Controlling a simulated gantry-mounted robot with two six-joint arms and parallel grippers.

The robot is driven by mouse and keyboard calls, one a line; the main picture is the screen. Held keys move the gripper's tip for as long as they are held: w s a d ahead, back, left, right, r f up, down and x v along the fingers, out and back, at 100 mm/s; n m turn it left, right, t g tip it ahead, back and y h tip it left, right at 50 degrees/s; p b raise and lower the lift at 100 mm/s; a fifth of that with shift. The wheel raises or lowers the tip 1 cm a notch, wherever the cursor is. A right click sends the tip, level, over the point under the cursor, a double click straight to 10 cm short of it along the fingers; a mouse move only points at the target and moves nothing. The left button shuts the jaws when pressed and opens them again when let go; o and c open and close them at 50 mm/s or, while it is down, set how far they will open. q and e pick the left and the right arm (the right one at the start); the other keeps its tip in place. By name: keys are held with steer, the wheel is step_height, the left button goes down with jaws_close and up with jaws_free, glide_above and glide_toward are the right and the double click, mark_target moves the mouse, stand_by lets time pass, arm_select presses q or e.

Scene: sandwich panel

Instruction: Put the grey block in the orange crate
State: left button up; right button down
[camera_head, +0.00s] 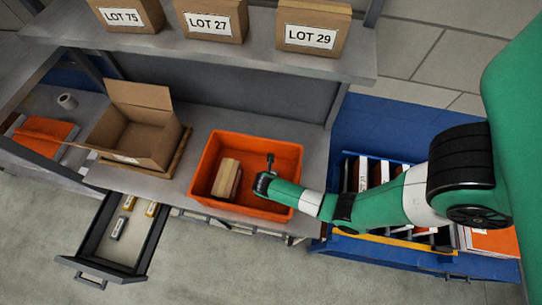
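The orange crate (284,158) stands on the grey workbench near the middle of the view. A tan block-like item (227,179) lies inside it, towards its left side. A small grey block (118,228) lies in the open drawer at the lower left, apart from the crate. My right gripper (270,161) is at the right part of the crate, over its inside. Its fingers are small and dark here, and I cannot tell whether they are open or shut. My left gripper is not in view.
The open drawer (144,246) juts out below the bench and also holds a yellow item (152,209) and a tan item (129,202). An open cardboard box (137,138) stands left of the crate. A shelf with labelled boxes (212,20) hangs above. A blue rack (390,248) stands at right.

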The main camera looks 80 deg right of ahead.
steer(key=shift+f, duration=0.35)
steer(key=shift+f, duration=0.15)
steer(key=shift+c, duration=1.6)
jaws_free()
steer(key=shift+a+r, duration=0.1)
steer(key=shift+r, duration=0.45)
steer(key=p+v, duration=0.3)
steer(key=v, duration=0.8)
steer(key=shift+a+r, duration=0.15)
